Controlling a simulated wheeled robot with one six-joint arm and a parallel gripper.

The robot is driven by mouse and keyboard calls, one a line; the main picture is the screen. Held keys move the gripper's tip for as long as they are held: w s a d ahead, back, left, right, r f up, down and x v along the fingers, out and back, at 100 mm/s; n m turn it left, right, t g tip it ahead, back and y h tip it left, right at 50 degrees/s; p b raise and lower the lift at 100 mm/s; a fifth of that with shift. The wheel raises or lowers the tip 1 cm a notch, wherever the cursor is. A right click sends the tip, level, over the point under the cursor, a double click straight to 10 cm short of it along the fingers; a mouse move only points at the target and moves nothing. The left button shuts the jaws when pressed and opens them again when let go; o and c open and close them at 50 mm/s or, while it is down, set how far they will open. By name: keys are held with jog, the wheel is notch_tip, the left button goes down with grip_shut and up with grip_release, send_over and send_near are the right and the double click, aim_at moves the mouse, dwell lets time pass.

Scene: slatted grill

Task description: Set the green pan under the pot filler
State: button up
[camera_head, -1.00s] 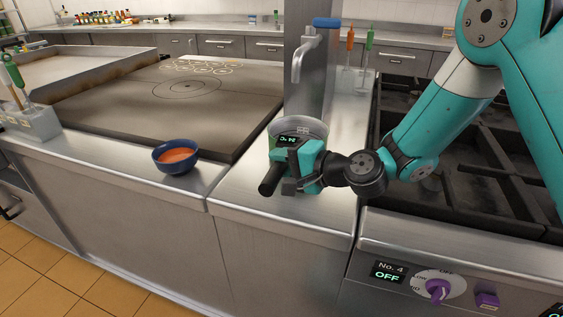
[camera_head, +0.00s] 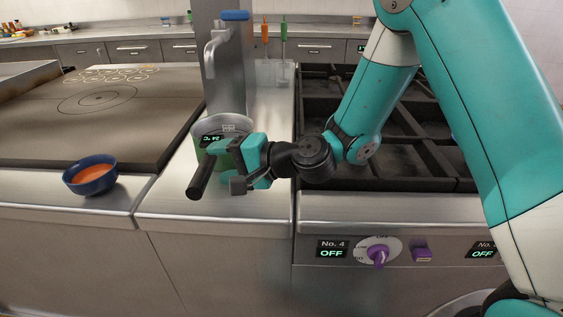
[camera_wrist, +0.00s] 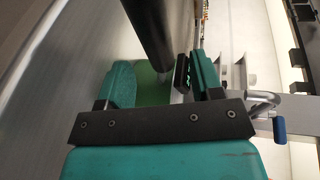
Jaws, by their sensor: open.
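The green pan (camera_head: 223,158) stands upright on the steel counter, with a pale rim and a black handle (camera_head: 200,178) that points toward me. The pot filler (camera_head: 209,62), a steel spout with a blue lever (camera_head: 235,15), hangs above the pan. My gripper (camera_head: 236,168) is open just right of the handle and hides part of the pan. In the wrist view the handle (camera_wrist: 149,32) runs in from the top toward the space between my open fingers (camera_wrist: 160,78), and green pan (camera_wrist: 146,82) shows behind. I cannot tell whether a finger touches it.
A blue bowl of orange food (camera_head: 91,176) stands on the counter's left front. A flat griddle (camera_head: 100,105) lies behind it. The slatted grill (camera_head: 400,160) is to the right under my arm.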

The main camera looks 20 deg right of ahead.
jog(key=b+v, duration=0.7)
jog(key=v, duration=0.6)
jog(key=shift+s+d+b, duration=0.2)
jog(key=shift+s+b, duration=0.05)
jog(key=shift+b, duration=0.1)
jog(key=shift+r, duration=0.1)
jog(key=s+a+r+n+g+h+p, duration=0.35)
jog(key=s+n+g+p, duration=0.3)
jog(key=s+n, duration=0.3)
jog(key=s+d+r+n+g+h+p, duration=0.1)
jog(key=s+d+r+n+h+p, duration=0.2)
jog(key=s, duration=0.5)
jog(key=shift+s+d+n+g+h+p, duration=0.25)
jog(key=shift+s+n+g+h+p, duration=0.1)
jog(key=shift+n+h+p, duration=0.6)
